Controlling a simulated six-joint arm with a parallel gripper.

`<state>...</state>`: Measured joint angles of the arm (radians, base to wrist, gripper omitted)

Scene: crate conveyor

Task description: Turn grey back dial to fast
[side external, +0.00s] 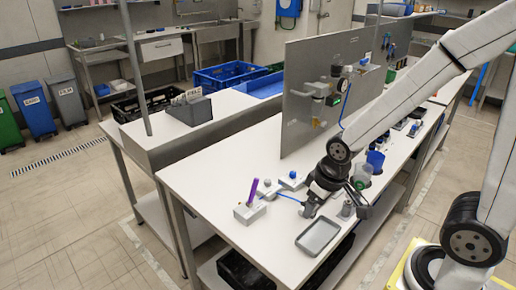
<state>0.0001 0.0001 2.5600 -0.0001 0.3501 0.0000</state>
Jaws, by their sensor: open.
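My gripper (312,204) hangs low over the front part of the white workbench (225,175), pointing down. Its jaws are open, but the fingertips are small and partly hidden by the wrist. I cannot clearly make out a grey back dial or its fast mark. A small white box (249,212) with a purple upright piece (253,191) stands left of my gripper. Small blue-topped parts (292,175) stand behind it. I cannot tell whether my gripper touches anything.
A grey tray (318,237) lies in front of my gripper near the bench edge. A grey upright panel (300,105) with a gauge (347,71) and fittings stands behind. Blue cups (375,160) and small parts stand to the right. The bench's left part is mostly clear.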

